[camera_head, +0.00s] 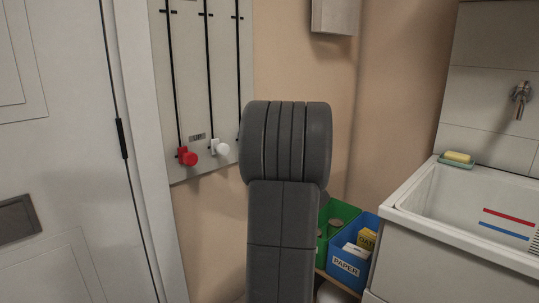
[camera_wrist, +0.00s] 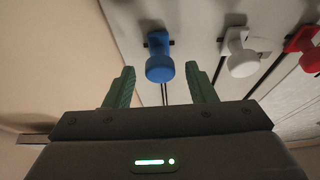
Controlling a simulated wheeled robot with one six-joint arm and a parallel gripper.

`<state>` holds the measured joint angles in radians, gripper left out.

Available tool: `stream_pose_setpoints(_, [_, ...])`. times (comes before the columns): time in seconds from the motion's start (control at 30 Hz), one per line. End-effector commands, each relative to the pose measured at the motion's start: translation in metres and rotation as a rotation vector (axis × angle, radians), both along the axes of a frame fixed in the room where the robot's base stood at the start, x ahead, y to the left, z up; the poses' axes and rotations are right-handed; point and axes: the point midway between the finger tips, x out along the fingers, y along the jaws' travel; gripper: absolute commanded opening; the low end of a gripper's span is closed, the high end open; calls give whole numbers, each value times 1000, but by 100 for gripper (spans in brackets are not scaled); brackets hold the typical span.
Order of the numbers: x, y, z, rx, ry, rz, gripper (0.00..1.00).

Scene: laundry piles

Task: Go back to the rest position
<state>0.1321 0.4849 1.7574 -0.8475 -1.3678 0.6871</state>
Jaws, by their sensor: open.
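My gripper (camera_wrist: 160,88) shows in the wrist view with its two green fingers spread apart and nothing between them touching. A blue knob (camera_wrist: 159,58) appears beyond the gap between the fingertips. In the head view my arm hides my gripper and the blue knob. A white knob (camera_head: 219,147) and a red knob (camera_head: 187,156) sit low on the slotted wall panel (camera_head: 223,60), left of my arm. The white knob (camera_wrist: 241,54) and part of the red knob (camera_wrist: 303,44) also show to the right in the wrist view.
A white door (camera_head: 60,120) stands at the left. A green bin (camera_head: 340,215) and a blue bin labelled PAPER (camera_head: 348,268) sit right of my arm. A white sink (camera_head: 470,205) with a yellow soap (camera_head: 457,157) is at the right. A box (camera_head: 335,15) hangs above.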

Motion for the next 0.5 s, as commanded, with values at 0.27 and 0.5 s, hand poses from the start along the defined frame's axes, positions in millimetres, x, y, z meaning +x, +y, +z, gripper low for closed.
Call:
stream_pose_setpoints(0.27, [19,20,11,1,0,1,50])
stream_pose_setpoints(0.5, [19,19,15,2,0,-1,50])
